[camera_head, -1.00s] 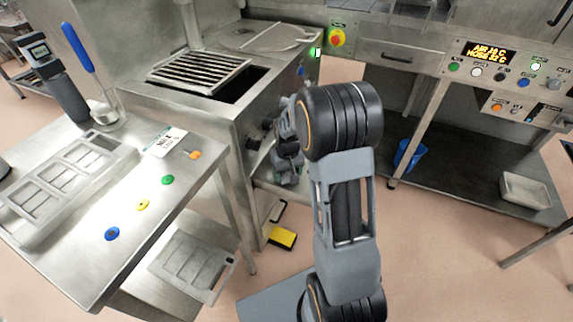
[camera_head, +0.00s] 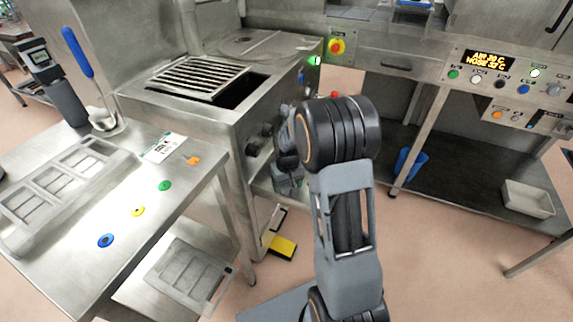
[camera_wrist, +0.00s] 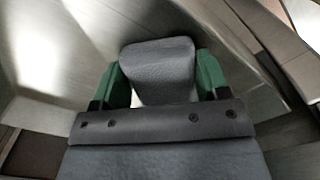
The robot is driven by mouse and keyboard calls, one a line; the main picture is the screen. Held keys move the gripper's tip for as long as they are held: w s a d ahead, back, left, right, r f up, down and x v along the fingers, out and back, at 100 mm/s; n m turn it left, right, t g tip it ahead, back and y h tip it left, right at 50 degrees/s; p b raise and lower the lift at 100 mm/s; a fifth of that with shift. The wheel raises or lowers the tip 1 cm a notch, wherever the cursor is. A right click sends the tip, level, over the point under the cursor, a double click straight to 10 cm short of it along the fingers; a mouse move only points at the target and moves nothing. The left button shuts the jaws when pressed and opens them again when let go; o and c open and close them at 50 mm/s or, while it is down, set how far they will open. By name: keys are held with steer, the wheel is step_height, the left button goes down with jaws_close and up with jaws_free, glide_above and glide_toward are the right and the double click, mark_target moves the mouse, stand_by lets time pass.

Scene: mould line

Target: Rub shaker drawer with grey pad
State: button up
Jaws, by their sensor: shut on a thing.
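My gripper (camera_wrist: 155,82) has green fingers shut on the grey pad (camera_wrist: 160,66) in the wrist view. The pad is a rounded grey block, held between both fingers. Beyond it are smooth, bright metal surfaces; I cannot tell whether the pad touches them. In the head view my arm hides the gripper and pad. A steel drawer front (camera_head: 385,67) with a dark handle is set under the counter at upper centre. I cannot tell whether it is the shaker drawer.
A steel table (camera_head: 75,262) with a moulding tray (camera_head: 62,190) and coloured discs stands at left. A slatted steel unit (camera_head: 200,77) stands behind it. A yellow-and-black item (camera_head: 282,247) lies on the floor.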

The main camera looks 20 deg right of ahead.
steer(key=shift+w+a+r+p, duration=0.15)
steer(key=shift+w+r+p, duration=0.05)
steer(key=shift+r+p, duration=0.2)
steer(key=r, duration=0.1)
steer(key=r+p, duration=0.1)
steer(key=shift+s+r, duration=0.2)
steer(key=shift+r, duration=0.15)
steer(key=shift+w+d+r+p, duration=0.1)
steer(key=shift+d+r+p, duration=0.2)
steer(key=shift+r+p, duration=1.75)
steer(key=shift+r, duration=0.3)
steer(key=shift+a, duration=0.1)
